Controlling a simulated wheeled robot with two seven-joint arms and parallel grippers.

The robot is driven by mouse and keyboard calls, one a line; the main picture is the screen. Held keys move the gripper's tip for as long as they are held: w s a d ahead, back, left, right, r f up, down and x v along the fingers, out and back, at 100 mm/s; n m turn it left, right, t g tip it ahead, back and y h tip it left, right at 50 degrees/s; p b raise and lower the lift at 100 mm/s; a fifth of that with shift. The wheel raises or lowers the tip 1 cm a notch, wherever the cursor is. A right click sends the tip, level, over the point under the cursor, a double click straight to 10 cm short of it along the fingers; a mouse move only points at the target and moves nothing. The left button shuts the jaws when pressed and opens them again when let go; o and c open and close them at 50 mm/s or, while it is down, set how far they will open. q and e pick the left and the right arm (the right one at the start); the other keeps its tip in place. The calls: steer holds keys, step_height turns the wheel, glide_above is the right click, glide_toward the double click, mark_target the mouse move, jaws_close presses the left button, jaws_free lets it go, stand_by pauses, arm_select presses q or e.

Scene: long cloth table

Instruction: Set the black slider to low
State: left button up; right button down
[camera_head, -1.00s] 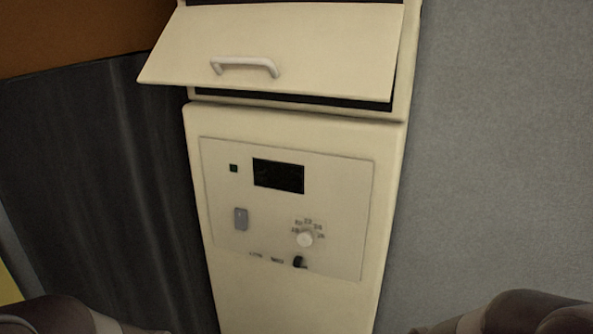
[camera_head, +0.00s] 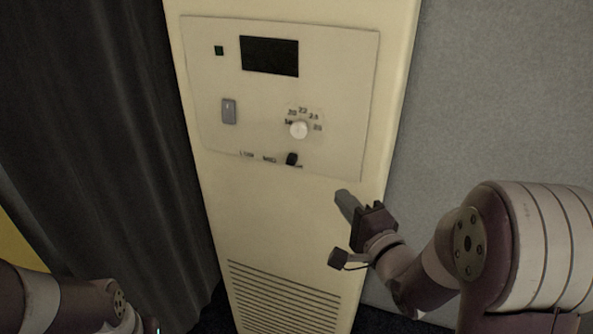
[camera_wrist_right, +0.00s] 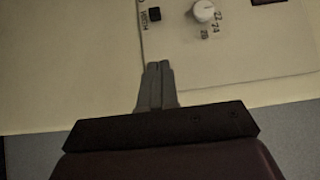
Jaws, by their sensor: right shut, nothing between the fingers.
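The black slider (camera_head: 292,159) is a small black knob low on the control panel of a cream cabinet. It sits at the right end of its row of labels, the HIGH side. In the right wrist view the slider (camera_wrist_right: 154,14) shows beside the word HIGH. My right gripper (camera_head: 345,200) is shut and empty. It is in front of the cabinet, below and to the right of the slider, apart from it. In the right wrist view the shut fingers (camera_wrist_right: 156,72) point toward the slider. My left gripper is out of view; only part of my left arm shows.
On the panel (camera_head: 340,80) are a white dial (camera_head: 298,129) with numbers, a grey switch (camera_head: 229,111), a dark display (camera_head: 270,56) and a small dark button (camera_head: 219,50). A vent grille (camera_head: 285,300) is lower down. A dark curtain (camera_head: 100,130) hangs to the left.

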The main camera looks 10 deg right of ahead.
steer(key=p, duration=0.1)
glide_toward(296, 159)
steer(key=w+d, duration=0.2)
steer(key=d, duration=0.1)
steer(key=w+a+p, duration=0.1)
steer(key=w+a, duration=0.2)
steer(key=shift+w, duration=0.1)
steer(key=shift+w+a+f, duration=0.1)
steer(key=shift+w+a, duration=0.2)
steer(key=shift+a, duration=0.2)
steer(key=w+a+b, duration=0.1)
steer(key=w+a, duration=0.1)
steer(key=a, duration=0.1)
steer(key=w+a+b, duration=0.1)
steer(key=w+a, duration=0.1)
steer(key=a, duration=0.1)
steer(key=w+a+b, duration=0.1)
steer(key=w+a, duration=0.1)
steer(key=a, duration=0.2)
steer(key=shift+w+f+b, duration=0.1)
steer(key=shift+w+b, duration=0.25)
steer(key=shift+w, duration=0.05)
steer(key=shift+w+a, duration=0.1)
steer(key=shift+a, duration=0.1)
steer(key=shift+r, duration=0.2)
